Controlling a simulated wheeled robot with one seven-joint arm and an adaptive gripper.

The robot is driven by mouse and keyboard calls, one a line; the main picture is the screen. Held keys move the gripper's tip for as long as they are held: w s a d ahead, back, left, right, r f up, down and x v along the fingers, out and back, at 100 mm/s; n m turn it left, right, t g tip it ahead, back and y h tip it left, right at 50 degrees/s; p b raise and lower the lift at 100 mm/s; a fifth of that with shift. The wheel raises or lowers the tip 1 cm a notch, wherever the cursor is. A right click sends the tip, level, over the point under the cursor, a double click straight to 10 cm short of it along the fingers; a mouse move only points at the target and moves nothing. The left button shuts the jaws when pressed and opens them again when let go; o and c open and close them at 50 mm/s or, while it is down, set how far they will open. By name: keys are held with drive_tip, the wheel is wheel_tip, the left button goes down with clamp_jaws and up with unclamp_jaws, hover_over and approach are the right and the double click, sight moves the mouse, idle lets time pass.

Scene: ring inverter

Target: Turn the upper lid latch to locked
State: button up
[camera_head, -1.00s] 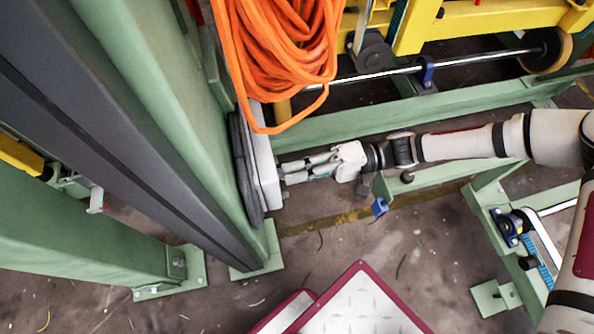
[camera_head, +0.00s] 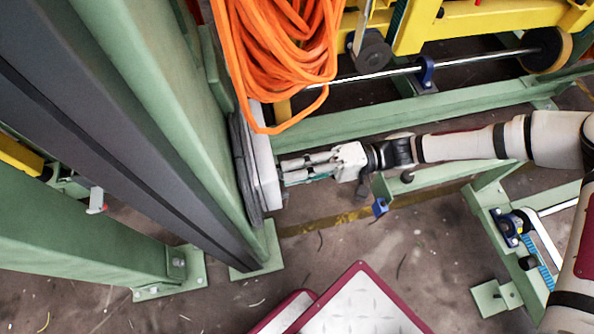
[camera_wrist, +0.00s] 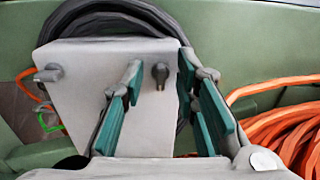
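A pale grey box (camera_wrist: 85,75) is mounted on the green column; its edge-on lid also shows in the head view (camera_head: 265,165). In the wrist view a small dark grey latch knob (camera_wrist: 160,75) with a short downward tab sits on its face, and another knob (camera_wrist: 48,73) is at its left edge. I cannot tell which is the upper latch. My gripper (camera_wrist: 160,85), also in the head view (camera_head: 281,172), is open, its teal-padded fingers on either side of the middle knob in the picture. Contact with it is not visible. The head view hides the knobs.
A coil of orange cable (camera_head: 280,55) hangs close beside the box; it also fills the right of the wrist view (camera_wrist: 285,130). Dark grey hose (camera_head: 243,175) loops behind the box. A green beam (camera_head: 400,120) runs beyond my arm. Open floor (camera_head: 340,245) lies below it.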

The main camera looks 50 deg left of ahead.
drive_tip(key=v, duration=1.2)
idle(0.3)
